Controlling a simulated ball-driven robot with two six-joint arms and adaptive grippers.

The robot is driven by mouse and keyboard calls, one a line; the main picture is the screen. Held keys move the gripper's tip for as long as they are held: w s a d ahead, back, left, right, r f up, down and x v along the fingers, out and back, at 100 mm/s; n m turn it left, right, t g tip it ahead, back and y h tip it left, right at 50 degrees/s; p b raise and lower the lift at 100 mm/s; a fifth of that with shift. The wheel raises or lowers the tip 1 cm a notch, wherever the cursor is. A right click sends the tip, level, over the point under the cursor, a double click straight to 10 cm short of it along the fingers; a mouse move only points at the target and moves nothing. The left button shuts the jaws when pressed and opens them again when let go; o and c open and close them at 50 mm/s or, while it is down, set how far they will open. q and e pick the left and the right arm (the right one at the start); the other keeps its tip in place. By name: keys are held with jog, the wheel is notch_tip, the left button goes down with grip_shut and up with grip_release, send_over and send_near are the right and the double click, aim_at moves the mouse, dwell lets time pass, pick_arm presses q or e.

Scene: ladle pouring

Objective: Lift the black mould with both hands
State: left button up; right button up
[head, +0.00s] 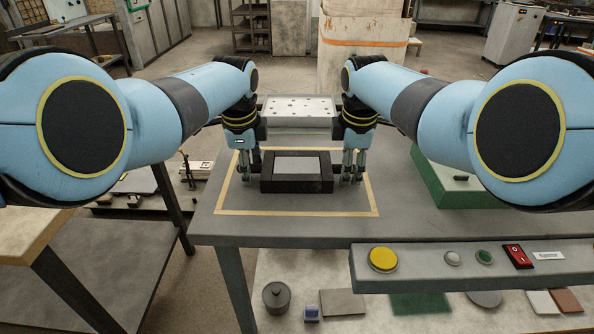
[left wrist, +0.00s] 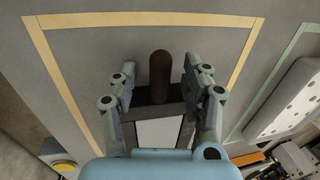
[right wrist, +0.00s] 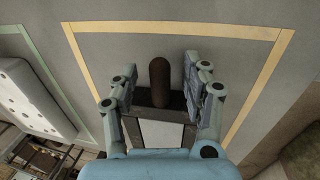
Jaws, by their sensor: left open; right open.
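The black mould (head: 297,187) is a dark rectangular block with a light grey filled top, lying flat on the table inside a yellow taped outline. My left gripper (head: 249,176) is at its left end and my right gripper (head: 350,177) at its right end, both pointing down. In the left wrist view the open fingers (left wrist: 160,88) stand on either side of a dark rounded handle (left wrist: 161,72) of the mould. In the right wrist view the open fingers (right wrist: 160,88) likewise straddle a handle (right wrist: 159,75). Gaps show between fingers and handles.
A pale perforated block (head: 297,108) stands behind the mould. A green tray (head: 440,190) is to the right on the table. A control panel with a yellow button (head: 383,259) runs along the front right. The table (head: 230,222) is clear in front of the mould.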

pick_arm(q)
jog(key=shift+c, duration=0.3)
pick_arm(e)
jog(key=shift+c, duration=0.3)
pick_arm(q)
grip_shut()
pick_arm(e)
grip_shut()
pick_arm(q)
jog(key=shift+r, duration=0.1)
pick_arm(e)
jog(key=shift+r, duration=0.1)
